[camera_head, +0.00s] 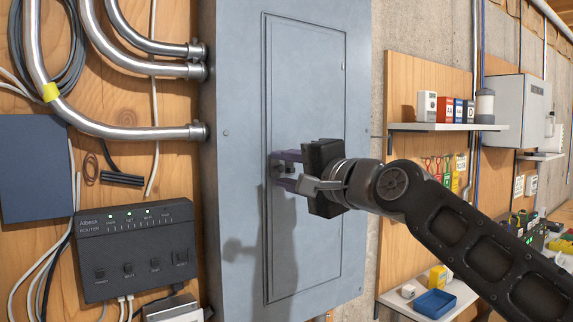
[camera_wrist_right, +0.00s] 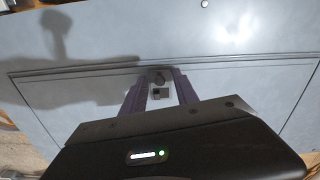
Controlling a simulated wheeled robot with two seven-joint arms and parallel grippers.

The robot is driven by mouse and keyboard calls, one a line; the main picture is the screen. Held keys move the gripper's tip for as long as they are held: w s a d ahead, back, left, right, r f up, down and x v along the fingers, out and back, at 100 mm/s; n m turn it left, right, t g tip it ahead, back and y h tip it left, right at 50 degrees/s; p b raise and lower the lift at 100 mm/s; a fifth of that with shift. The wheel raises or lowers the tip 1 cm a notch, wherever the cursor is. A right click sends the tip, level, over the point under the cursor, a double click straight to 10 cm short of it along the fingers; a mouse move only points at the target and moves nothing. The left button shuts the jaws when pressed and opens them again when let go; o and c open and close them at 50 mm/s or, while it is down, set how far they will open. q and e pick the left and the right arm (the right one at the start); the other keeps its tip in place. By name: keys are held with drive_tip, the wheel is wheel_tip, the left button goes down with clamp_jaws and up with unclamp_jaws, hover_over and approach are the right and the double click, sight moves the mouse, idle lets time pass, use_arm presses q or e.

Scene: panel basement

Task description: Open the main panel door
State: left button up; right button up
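The grey main panel (camera_head: 235,60) is fixed to the wall in the middle of the head view. Its door (camera_head: 305,95) looks closed, flush with the frame. My right gripper (camera_head: 276,171) is at the door's left edge, about mid-height, with its purple fingers pointing at the panel. In the right wrist view, the two fingers (camera_wrist_right: 160,92) stand apart on either side of a small dark latch (camera_wrist_right: 159,80) near the door's edge. I cannot tell whether they touch it. The latch is mostly hidden by the gripper in the head view. My left gripper is not in view.
A black router (camera_head: 137,250) and metal conduits (camera_head: 165,68) are left of the panel. To the right are a shelf (camera_head: 440,127) with small boxes, a grey wall box (camera_head: 522,108) and a lower shelf with a blue bin (camera_head: 434,303).

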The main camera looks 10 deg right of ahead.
drive_tip(key=shift+c, duration=0.2)
clamp_jaws()
drive_tip(key=shift+f, duration=0.1)
idle(1.1)
